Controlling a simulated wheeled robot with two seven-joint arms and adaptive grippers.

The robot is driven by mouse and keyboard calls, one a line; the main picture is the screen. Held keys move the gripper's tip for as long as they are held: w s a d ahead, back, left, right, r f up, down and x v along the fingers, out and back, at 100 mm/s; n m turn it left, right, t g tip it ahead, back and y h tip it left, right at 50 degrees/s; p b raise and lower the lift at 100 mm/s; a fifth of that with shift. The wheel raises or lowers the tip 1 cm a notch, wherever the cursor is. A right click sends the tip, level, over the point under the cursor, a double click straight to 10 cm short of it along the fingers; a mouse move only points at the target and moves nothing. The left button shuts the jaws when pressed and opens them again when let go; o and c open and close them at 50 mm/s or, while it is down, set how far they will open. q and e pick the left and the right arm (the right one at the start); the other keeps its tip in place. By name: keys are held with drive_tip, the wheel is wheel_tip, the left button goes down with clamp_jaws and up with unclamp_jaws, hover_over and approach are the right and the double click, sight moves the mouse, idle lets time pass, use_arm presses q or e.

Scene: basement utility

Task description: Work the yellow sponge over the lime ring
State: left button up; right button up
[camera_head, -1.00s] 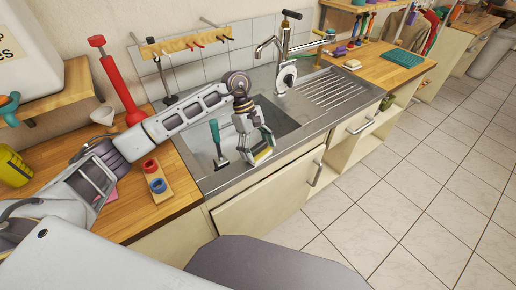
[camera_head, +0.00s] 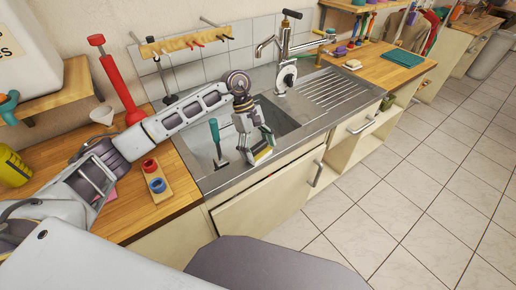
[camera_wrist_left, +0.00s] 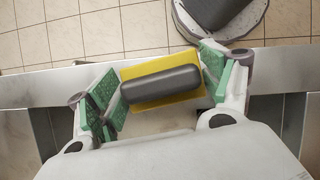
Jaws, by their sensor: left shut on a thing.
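The yellow sponge (camera_wrist_left: 165,61) has a dark grey block on its back. In the left wrist view it lies between the green pads of my left gripper (camera_wrist_left: 160,83), which is shut on it. In the head view my left gripper (camera_head: 255,147) points down at the front of the sink basin (camera_head: 273,113), and a small part of the sponge (camera_head: 264,155) shows under its fingers. I cannot make out the lime ring in either view. I cannot tell whether the sponge touches the steel. My right gripper is not in view.
The tap (camera_head: 284,55) rises behind the basin. A wooden block with red and blue rings (camera_head: 156,181) sits on the left worktop. The ribbed drainboard (camera_head: 335,90) is clear.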

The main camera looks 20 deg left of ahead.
use_arm(q)
drive_tip(key=shift+s+d+f, duration=0.1)
drive_tip(key=shift+f, duration=0.15)
idle(0.7)
drive_tip(key=shift+s+d, duration=0.15)
drive_tip(key=shift+d, duration=0.05)
drive_tip(key=shift+s+d+r+b, duration=0.1)
drive_tip(key=shift+s+d+b, duration=0.1)
drive_tip(key=shift+d+b, duration=0.1)
drive_tip(key=shift+w+a, duration=0.15)
drive_tip(key=shift+w+a+r+b, duration=0.2)
drive_tip(key=shift+w+a+b, duration=0.35)
drive_tip(key=shift+w+a, duration=0.25)
drive_tip(key=shift+s, duration=0.1)
drive_tip(key=shift+s+d, duration=0.1)
idle(0.3)
drive_tip(key=shift+s+d+f, duration=0.1)
drive_tip(key=shift+s+d, duration=0.55)
drive_tip(key=shift+d, duration=0.15)
